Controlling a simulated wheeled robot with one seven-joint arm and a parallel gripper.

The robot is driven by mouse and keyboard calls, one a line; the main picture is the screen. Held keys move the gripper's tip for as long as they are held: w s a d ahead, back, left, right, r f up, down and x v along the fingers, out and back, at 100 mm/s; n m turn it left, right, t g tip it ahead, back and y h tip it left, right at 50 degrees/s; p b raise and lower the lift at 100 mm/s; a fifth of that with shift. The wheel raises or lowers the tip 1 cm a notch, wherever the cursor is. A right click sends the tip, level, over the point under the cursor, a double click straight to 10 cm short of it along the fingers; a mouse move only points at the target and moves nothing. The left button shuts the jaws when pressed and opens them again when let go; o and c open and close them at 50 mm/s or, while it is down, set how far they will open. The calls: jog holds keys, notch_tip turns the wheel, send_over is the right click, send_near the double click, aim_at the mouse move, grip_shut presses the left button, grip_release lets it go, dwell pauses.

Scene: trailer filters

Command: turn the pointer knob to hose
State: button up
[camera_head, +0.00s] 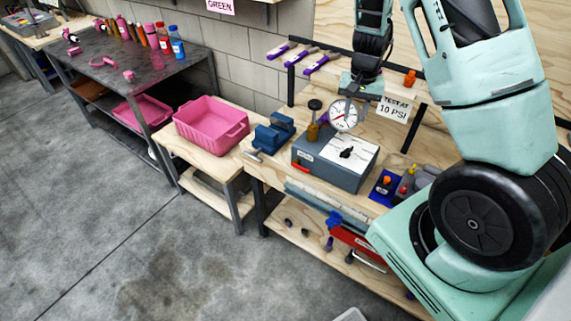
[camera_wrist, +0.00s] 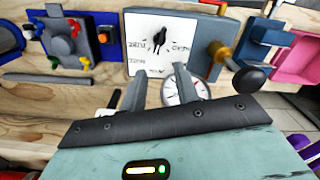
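The black pointer knob (camera_head: 346,152) stands on the white panel of a grey box (camera_head: 325,172) on the wooden bench. In the wrist view the knob (camera_wrist: 158,41) is at the top middle, with small lettering around it that I cannot read surely. Which mark it points at is unclear. My gripper (camera_wrist: 159,69) is open, its two fingers apart with nothing held between them. The fingertips lie below the knob in the wrist view and apart from it.
The round white gauge (camera_head: 343,115) and a brass valve with a black knob (camera_head: 314,120) stand close by the box. A blue vise (camera_head: 272,133) is left. A blue panel with coloured knobs (camera_head: 385,186) is right. A pink bin (camera_head: 211,124) sits further left.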

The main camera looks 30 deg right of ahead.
notch_tip(320, 180, up, 4)
jog(key=b, duration=0.1)
jog(key=s+a+f+n+b, duration=0.1)
jog(key=a+n+b, duration=0.3)
jog(key=a, duration=0.5)
jog(key=s+a+f+n+b, duration=0.1)
jog(key=s+a+n+b, duration=0.3)
jog(key=a, duration=0.5)
jog(key=s+a+f+n+y+b, duration=0.1)
jog(key=s+a+n+b, duration=0.1)
jog(key=a+n+b, duration=0.3)
jog(key=shift+s+a+f+n, duration=0.15)
jog(key=shift+a+f+n, duration=0.3)
jog(key=shift+a, duration=1.5)
jog(key=shift+r, duration=0.1)
